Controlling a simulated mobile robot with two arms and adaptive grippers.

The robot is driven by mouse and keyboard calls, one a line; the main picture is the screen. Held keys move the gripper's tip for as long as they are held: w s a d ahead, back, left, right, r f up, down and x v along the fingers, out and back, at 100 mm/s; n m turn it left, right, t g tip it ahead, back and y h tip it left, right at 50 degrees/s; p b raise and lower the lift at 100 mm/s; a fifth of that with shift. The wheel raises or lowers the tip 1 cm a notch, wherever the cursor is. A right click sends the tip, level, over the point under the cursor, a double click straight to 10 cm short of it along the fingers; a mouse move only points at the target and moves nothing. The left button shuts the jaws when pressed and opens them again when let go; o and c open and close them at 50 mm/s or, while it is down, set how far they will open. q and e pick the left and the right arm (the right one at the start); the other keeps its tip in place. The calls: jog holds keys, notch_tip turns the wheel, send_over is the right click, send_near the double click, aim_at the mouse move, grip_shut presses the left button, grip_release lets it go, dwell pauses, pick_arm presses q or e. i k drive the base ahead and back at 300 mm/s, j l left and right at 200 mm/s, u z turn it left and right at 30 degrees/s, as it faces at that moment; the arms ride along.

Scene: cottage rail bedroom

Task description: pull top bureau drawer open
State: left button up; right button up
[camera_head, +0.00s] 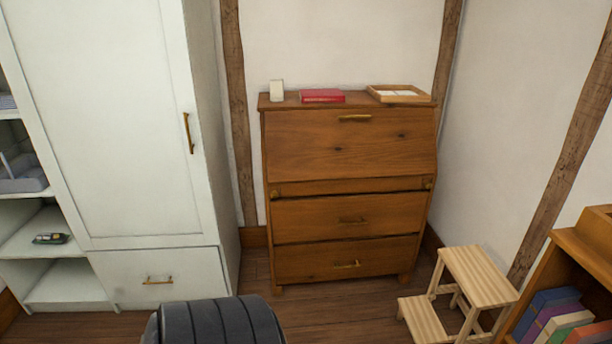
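A brown wooden bureau (345,160) stands against the back wall. Its slanted top panel has a brass handle (355,117) near its upper edge and looks shut. Below it is a narrow rail with a small knob at each end. Under the rail, the upper drawer (300,222) has a brass handle (352,220) and is shut. The lower drawer (300,262) has its own handle (347,264) and also looks shut. Neither of my grippers is in view.
A red book, a small white object and a shallow wooden tray (398,93) lie on the bureau. A white wardrobe (90,120) stands left. A dark ribbed rounded object (215,322) is at the bottom. A wooden step stool (480,275) and bookshelf (590,245) are right. Some floor shows before the bureau.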

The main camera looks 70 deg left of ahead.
aim_at(346, 216)
jog(key=u, duration=1.75)
jog(key=i+j+z, duration=0.15)
jog(key=i+z, duration=0.2)
jog(key=i, duration=0.25)
jog(key=i+j+z, duration=0.3)
jog(key=i, duration=0.3)
jog(key=i+j+z, duration=0.35)
jog(key=i+j, duration=0.1)
jog(key=i, duration=0.1)
